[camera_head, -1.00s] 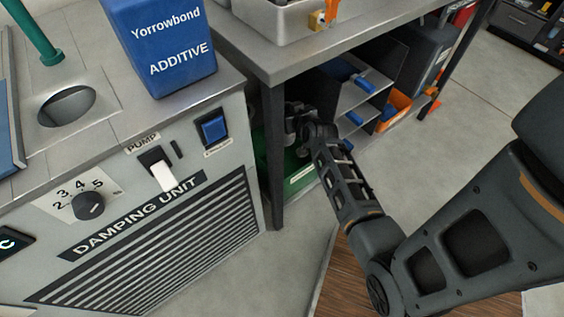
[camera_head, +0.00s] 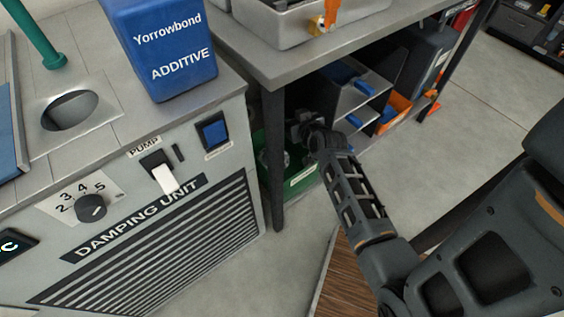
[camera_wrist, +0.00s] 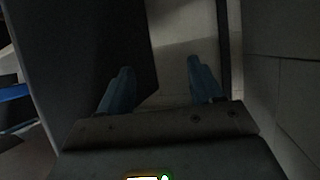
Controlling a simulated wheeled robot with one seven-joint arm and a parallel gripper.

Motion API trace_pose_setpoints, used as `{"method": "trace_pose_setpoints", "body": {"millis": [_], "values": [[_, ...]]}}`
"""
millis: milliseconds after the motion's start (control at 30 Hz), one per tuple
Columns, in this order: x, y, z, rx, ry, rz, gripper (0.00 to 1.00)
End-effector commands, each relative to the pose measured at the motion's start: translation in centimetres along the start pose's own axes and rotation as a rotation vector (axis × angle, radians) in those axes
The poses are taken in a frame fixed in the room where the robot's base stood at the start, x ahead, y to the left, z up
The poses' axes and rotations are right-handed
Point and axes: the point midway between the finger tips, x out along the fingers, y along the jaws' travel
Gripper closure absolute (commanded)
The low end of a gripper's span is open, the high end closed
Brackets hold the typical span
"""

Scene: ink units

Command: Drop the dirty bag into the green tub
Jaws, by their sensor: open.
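The green tub (camera_head: 301,181) stands on the floor under the bench, behind the bench's front leg, with a pale label on its front. Something pale and crumpled (camera_head: 287,160) shows inside it; it may be the dirty bag, but it is dim and partly hidden. My gripper (camera_head: 304,126) is under the bench top, above the tub, half hidden in shadow. In the wrist view my gripper (camera_wrist: 163,85) has its two blue-grey fingers wide apart with nothing between them.
The bench leg (camera_head: 274,160) stands close left of my arm. A shelf unit with blue-handled drawers (camera_head: 358,100) and an orange bin (camera_head: 396,108) are to the right. The damping unit (camera_head: 150,220) fills the left. Open floor lies at the right.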

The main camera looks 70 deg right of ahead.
Motion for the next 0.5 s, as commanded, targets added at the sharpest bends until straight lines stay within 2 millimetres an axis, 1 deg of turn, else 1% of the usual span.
{"method": "trace_pose_setpoints", "body": {"millis": [33, 200, 300, 500], "values": [[-1.0, -0.1, 0.0, -0.001, -0.001, -0.002, 0.35], [-3.0, -0.1, 0.0, -0.001, 0.0, -0.001, 0.35], [-3.6, 0.0, -0.1, 0.0, 0.001, 0.0, 0.35], [-3.7, 0.1, -0.1, 0.0, 0.001, 0.0, 0.35]]}}
